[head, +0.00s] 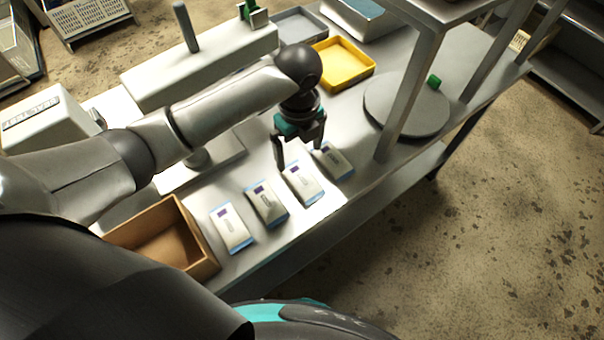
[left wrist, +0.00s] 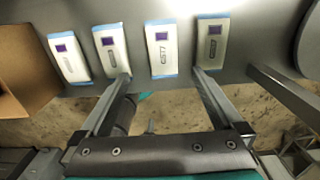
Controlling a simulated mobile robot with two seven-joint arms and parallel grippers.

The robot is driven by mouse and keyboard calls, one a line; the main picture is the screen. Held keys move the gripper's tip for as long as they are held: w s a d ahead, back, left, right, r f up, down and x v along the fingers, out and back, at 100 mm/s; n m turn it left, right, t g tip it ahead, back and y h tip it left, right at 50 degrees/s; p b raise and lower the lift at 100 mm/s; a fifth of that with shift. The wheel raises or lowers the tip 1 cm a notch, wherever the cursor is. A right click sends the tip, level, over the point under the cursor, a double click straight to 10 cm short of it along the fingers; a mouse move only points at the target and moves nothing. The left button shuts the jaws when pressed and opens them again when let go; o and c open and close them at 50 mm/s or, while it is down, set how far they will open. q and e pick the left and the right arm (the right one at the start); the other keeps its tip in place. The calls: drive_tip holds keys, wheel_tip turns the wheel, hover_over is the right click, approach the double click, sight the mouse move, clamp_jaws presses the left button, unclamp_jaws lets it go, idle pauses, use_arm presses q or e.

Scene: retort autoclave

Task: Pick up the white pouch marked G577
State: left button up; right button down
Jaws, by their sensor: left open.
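Several white pouches with blue edges and purple squares lie in a row on the metal table. The third from the left is the white pouch marked G577 (head: 302,185); its marking reads roughly as G577 in the left wrist view (left wrist: 162,50). My left gripper (head: 299,156) is open and empty, pointing down just above the row by the third and fourth pouches. In the left wrist view, its fingertips (left wrist: 163,72) sit on either side of the G577 pouch, with the pouch between them in the picture. Whether they touch the table I cannot tell. My right gripper is not in view.
Neighbouring pouches lie close on both sides, a second pouch (head: 266,204) and a fourth (head: 333,160). An open cardboard box (head: 205,262) stands left of the row. A yellow tray (head: 343,82), a round grey plate (head: 406,126) and a table-frame post (head: 408,95) stand beyond.

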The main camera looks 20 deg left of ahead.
sight(302, 178)
use_arm(q)
drive_tip(key=f, duration=0.4)
drive_tip(key=shift+s, duration=0.2)
wheel_tip(302, 178, down, 2)
drive_tip(key=shift+w+f+b, duration=0.1)
drive_tip(key=shift+b, duration=0.25)
drive_tip(key=shift+d+f, duration=0.1)
drive_tip(key=shift+f, duration=0.15)
drive_tip(key=f, duration=0.3)
drive_tip(key=shift+w+d+f+b, duration=0.15)
drive_tip(key=shift+w+b, duration=0.05)
drive_tip(key=shift+b, duration=0.1)
drive_tip(key=shift+f, duration=0.6)
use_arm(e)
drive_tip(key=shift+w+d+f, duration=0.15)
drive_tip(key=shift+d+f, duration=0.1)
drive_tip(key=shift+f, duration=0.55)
use_arm(q)
drive_tip(key=shift+c, duration=0.2)
drive_tip(key=c, duration=1.3)
drive_tip(key=shift+r, duration=0.1)
